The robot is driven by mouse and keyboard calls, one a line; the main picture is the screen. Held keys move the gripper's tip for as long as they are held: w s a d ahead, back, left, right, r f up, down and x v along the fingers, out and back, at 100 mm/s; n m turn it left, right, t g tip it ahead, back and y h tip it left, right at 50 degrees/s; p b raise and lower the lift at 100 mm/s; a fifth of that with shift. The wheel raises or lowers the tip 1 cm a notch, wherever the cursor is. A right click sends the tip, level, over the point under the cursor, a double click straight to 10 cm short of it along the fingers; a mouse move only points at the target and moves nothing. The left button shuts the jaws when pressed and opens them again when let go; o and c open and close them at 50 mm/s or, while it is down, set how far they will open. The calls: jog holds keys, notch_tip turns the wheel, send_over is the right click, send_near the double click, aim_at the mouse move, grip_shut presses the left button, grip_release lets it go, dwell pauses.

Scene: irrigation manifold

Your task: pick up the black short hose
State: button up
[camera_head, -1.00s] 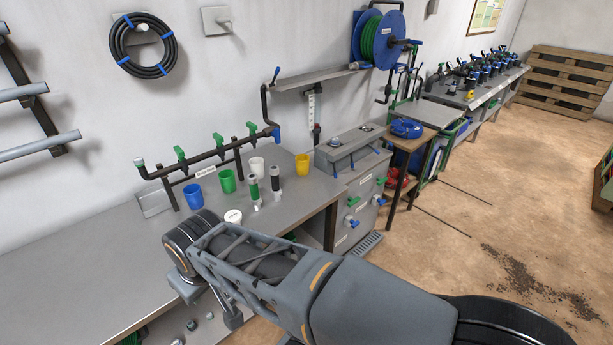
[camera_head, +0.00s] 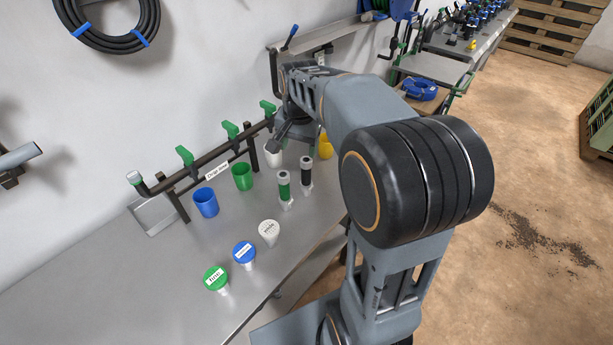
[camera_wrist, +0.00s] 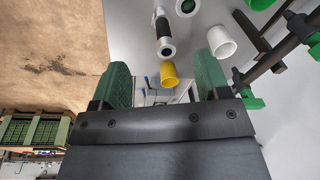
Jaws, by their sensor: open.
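The black short hose (camera_head: 306,173) stands upright on the grey bench, with pale grey ends and a black middle. A similar green short hose (camera_head: 284,188) stands just left of it. In the wrist view the black hose (camera_wrist: 163,32) shows ahead of the fingers, near the top centre. My gripper (camera_wrist: 161,62) is open and empty, its two green fingers wide apart. In the head view my gripper (camera_head: 293,138) hangs above the back of the bench, behind and above the hoses. It is apart from the black hose, and its fingertips are hard to make out there.
A white cup (camera_head: 273,157), a yellow cup (camera_head: 325,149), a green cup (camera_head: 242,177) and a blue cup (camera_head: 206,202) stand near the hoses. A pipe manifold with green valves (camera_head: 230,131) runs behind. Labelled lids (camera_head: 244,252) sit at the front; the bench's left is clear.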

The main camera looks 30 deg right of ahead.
aim_at(306, 168)
jog(key=w+d+f+m+g, duration=0.1)
jog(key=w+d+f+m, duration=0.2)
jog(key=w+d+m, duration=0.3)
jog(key=shift+n, duration=0.5)
jog(key=f, duration=0.4)
jog(key=w+f, duration=0.1)
jog(key=f, duration=0.2)
jog(key=shift+a+f, duration=0.1)
jog(key=shift+a, duration=0.05)
jog(key=shift+s+a+f+p, duration=0.1)
jog(key=shift+f+p, duration=0.2)
jog(key=shift+f, duration=1.3)
jog(key=shift+s+a+f+p, duration=0.1)
jog(key=shift+f+p, duration=0.15)
jog(key=shift+f, duration=1.3)
jog(key=shift+c, duration=0.4)
jog(key=shift+w, duration=0.1)
jog(key=c, duration=0.9)
